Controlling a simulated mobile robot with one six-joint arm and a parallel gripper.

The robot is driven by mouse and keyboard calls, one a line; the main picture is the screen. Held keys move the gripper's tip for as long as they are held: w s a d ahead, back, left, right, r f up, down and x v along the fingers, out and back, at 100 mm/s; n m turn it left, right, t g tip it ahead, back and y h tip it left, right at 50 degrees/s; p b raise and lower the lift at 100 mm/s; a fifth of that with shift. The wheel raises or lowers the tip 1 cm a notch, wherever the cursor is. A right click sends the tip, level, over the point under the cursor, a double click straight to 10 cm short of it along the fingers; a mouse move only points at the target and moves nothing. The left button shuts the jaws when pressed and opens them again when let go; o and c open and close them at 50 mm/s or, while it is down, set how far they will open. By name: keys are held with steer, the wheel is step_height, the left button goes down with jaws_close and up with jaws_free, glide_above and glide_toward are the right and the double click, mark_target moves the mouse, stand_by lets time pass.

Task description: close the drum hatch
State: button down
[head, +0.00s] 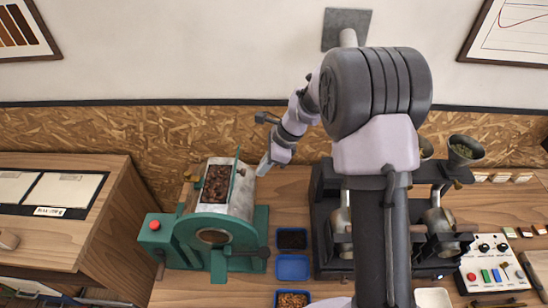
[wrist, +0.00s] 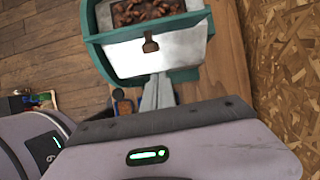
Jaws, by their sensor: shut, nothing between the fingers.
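The green roaster's silver drum (head: 238,200) lies left of my arm, with dark brown beans (head: 217,183) showing through its open top. The drum hatch (head: 236,165) stands up, nearly edge-on, along the right side of this opening. In the wrist view my gripper (wrist: 157,82) points at the drum below the knob.
Small blue trays (head: 292,267) lie right of the roaster. A dark machine with a hopper (head: 466,150) and a control box (head: 492,262) stand farther right. A wooden cabinet (head: 60,210) is at the left. The chipboard wall (head: 150,135) runs close behind.

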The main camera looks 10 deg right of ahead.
steer(key=shift+w+a+r, duration=0.1)
steer(key=shift+a+r, duration=0.1)
steer(key=shift+a, duration=0.45)
steer(key=shift+w+a+r, duration=0.1)
steer(key=shift+a+r, duration=0.05)
steer(key=shift+a, duration=0.45)
steer(key=shift+p, duration=0.35)
steer(key=shift+a+r+h+p, duration=0.3)
steer(key=shift+r+h+p, duration=0.1)
steer(key=shift+p, duration=0.3)
